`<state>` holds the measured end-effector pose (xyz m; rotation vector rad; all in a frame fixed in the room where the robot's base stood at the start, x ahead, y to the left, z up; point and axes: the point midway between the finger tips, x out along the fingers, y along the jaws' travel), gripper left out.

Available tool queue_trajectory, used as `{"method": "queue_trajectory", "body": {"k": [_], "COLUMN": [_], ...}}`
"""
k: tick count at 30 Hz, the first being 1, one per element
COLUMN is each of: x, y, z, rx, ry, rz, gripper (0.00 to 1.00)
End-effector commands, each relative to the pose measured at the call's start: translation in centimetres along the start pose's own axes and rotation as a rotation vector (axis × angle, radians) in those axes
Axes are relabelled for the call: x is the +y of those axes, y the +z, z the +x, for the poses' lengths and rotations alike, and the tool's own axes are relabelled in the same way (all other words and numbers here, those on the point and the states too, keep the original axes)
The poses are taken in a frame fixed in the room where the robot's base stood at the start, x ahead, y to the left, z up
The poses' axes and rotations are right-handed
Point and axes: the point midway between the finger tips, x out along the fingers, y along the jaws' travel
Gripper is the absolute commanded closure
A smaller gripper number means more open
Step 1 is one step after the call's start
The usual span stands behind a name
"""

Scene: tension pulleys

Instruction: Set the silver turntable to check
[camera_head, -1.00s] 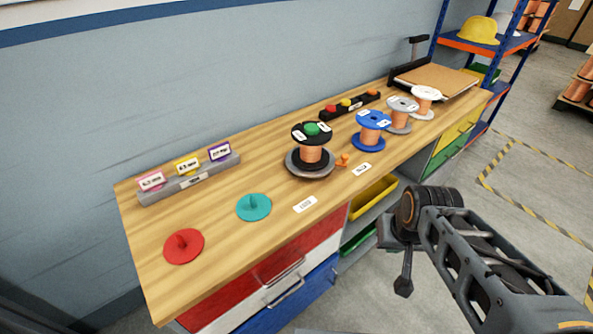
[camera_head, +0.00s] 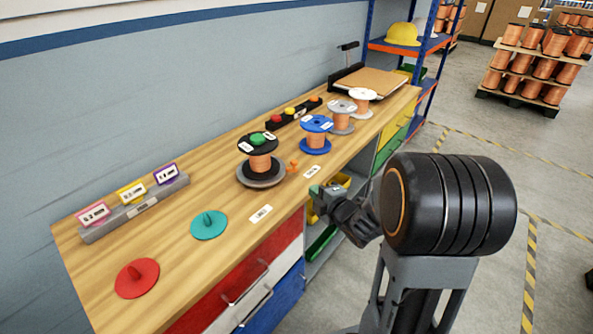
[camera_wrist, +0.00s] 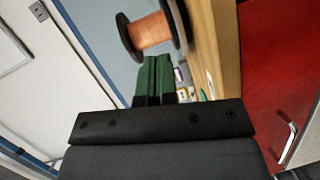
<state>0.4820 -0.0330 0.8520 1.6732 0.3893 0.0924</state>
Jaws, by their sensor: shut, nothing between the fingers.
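The silver turntable (camera_head: 258,185) is a grey disc on the wooden bench. A copper spool with black flanges (camera_head: 260,163) stands on it, with a green knob on top. An orange pointer (camera_head: 293,165) sticks out from the turntable's right side. Two white labels lie at the front edge, one near the pointer (camera_head: 312,171) and one farther left (camera_head: 261,214); their text is too small to read. My gripper (camera_head: 316,191) is shut and empty, in front of the bench edge, right of the turntable. In the wrist view its green fingers (camera_wrist: 154,78) are together, below the spool (camera_wrist: 150,31).
Blue (camera_head: 316,136), grey (camera_head: 341,119) and white (camera_head: 362,101) spools stand farther back. A teal disc (camera_head: 209,226) and a red disc (camera_head: 137,279) lie at the left front. A card holder (camera_head: 135,214) and a strip of coloured buttons (camera_head: 290,113) stand by the wall.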

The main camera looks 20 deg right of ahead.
Motion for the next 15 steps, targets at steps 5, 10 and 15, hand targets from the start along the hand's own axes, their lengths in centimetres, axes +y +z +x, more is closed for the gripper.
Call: {"method": "queue_trajectory", "body": {"k": [5, 10, 15], "x": [-0.1, 0.1, 0.3], "y": [-0.5, -0.8, -1.0], "z": [0.4, 2.7, 6.0], "rx": [0.054, 0.064, 0.063], "ry": [0.046, 0.054, 0.053], "rz": [-0.046, -0.054, -0.053], "gripper": [1.0, 1.0, 1.0]}}
